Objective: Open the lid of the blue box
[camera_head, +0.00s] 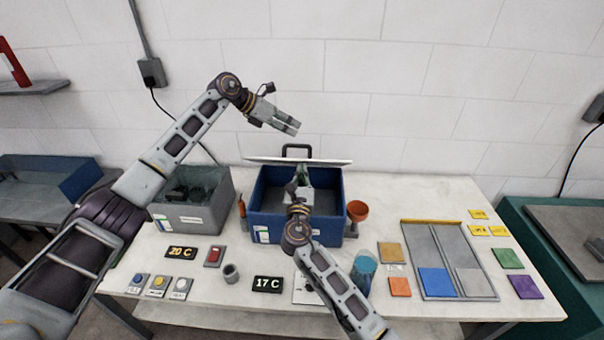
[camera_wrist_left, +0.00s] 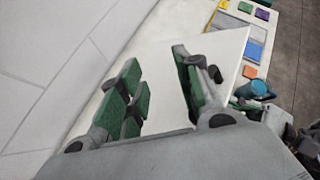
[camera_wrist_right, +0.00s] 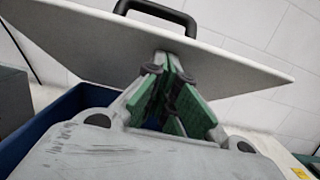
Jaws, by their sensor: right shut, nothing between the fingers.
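The blue box (camera_head: 326,227) stands at the back middle of the table, its inside visible. Its white lid (camera_head: 270,160) is raised and tilted over the rear of the box; the black handle (camera_head: 297,146) stands up behind it. My right gripper (camera_head: 301,176) is shut and empty over the box opening, in front of the lid. In the right wrist view its fingertips (camera_wrist_right: 167,65) are at the lid's underside (camera_wrist_right: 225,65); contact is hard to tell. My left gripper (camera_head: 291,127) is open and empty, above the lid; in the left wrist view its green-padded fingers (camera_wrist_left: 155,62) are apart.
A grey bin (camera_head: 208,217) stands left of the blue box, with an orange-handled tool (camera_head: 242,208) between them. A blue cup (camera_head: 364,262) and a divided tray (camera_head: 436,250) lie right. Displays and buttons are at the front left.

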